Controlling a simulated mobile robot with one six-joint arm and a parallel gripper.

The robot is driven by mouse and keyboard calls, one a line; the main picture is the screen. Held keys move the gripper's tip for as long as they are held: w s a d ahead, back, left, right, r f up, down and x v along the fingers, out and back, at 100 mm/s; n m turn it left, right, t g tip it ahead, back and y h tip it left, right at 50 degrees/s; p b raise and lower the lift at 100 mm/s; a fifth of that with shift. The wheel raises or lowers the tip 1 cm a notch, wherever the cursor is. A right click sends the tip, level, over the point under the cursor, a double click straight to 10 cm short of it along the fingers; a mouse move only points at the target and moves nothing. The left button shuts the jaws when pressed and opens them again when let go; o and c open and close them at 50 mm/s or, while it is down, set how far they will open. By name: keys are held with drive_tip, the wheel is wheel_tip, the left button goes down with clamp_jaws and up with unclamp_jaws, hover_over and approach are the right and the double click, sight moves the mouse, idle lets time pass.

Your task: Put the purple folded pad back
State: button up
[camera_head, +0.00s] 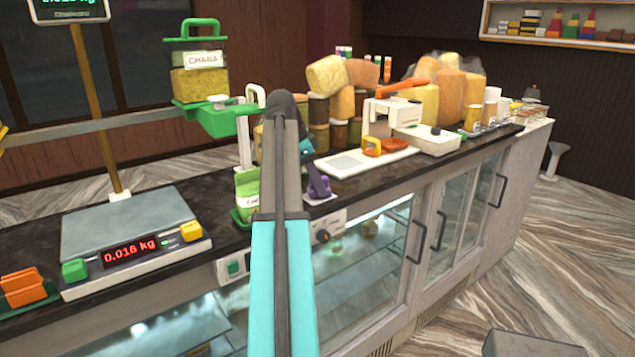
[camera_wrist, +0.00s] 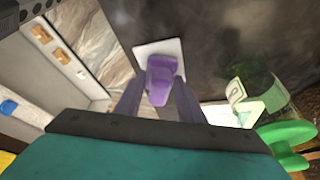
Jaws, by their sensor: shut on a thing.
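The purple folded pad (camera_head: 319,186) is at the counter's front edge in the head view, at or just above a small white plate (camera_head: 326,199). In the wrist view the pad (camera_wrist: 161,72) lies between the fingertips, with the white plate (camera_wrist: 143,52) behind it. My gripper (camera_wrist: 158,98) is shut on the pad. In the head view my arm hides most of the gripper. I cannot tell whether the pad touches the plate.
A green dispenser stand (camera_head: 222,120) with a CHANA jar (camera_head: 200,82) stands close on the left. A scale (camera_head: 130,230) reading 0.016 kg is farther left. A white machine (camera_head: 425,137) and stacked jars crowd the counter (camera_head: 395,170) on the right.

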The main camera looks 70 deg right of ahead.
sight(309, 190)
drive_tip(key=shift+f, duration=0.15)
drive_tip(key=o, duration=1)
drive_tip(key=shift+b+v, duration=0.45)
drive_tip(key=shift+v, duration=3.2)
drive_tip(key=shift+p+v, duration=2.5)
drive_tip(key=shift+p, duration=0.2)
drive_tip(key=shift+d, duration=0.1)
